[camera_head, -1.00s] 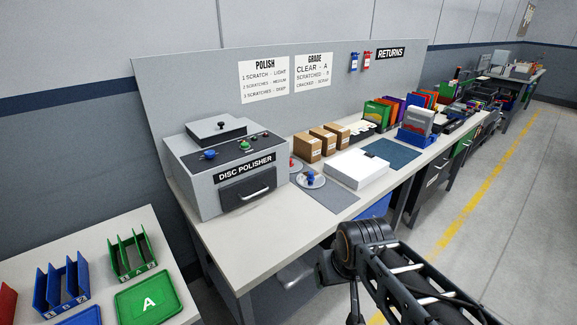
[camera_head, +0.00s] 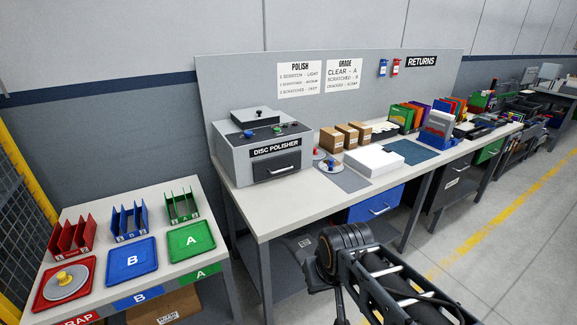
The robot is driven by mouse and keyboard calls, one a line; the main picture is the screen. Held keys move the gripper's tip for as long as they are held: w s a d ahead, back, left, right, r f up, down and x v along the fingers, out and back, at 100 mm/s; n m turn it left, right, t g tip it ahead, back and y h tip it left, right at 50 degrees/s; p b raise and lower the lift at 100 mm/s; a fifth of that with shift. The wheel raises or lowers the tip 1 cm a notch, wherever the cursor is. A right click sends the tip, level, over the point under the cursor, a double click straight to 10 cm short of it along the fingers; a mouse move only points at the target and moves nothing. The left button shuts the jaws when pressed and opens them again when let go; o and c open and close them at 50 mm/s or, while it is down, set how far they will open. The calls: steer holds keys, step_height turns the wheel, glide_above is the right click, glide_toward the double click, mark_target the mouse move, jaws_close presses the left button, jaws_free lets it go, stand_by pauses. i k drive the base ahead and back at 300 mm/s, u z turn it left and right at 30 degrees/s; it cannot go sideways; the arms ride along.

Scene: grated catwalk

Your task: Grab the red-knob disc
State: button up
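A small disc with a red knob (camera_head: 317,151) sits on the bench just right of the disc polisher (camera_head: 262,150), partly hidden by a nearer disc. That nearer disc (camera_head: 331,168) has a blue knob with some red showing by it, and lies on the edge of a grey mat. A third disc (camera_head: 67,282), silver with a yellow knob, lies on the red tray (camera_head: 44,298) at the lower left. Part of my arm shows at the bottom centre, in front of the bench. My gripper cannot be made out in this view.
A white box (camera_head: 373,160), small brown cartons (camera_head: 347,136) and colored cases stand right of the discs. Blue (camera_head: 131,258) and green (camera_head: 191,241) trays with racks sit on the left table. Open floor lies at the right.

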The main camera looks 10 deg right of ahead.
mark_target(317, 154)
steer(key=u, duration=0.3)
steer(key=k, duration=0.6)
steer(key=z, duration=0.75)
steer(key=i, duration=0.65)
steer(key=z, duration=0.85)
steer(key=i, duration=0.95)
steer(key=u, duration=0.6)
steer(key=i, duration=0.7)
steer(key=u, duration=0.9)
steer(key=i, duration=0.25)
steer(key=u, duration=0.35)
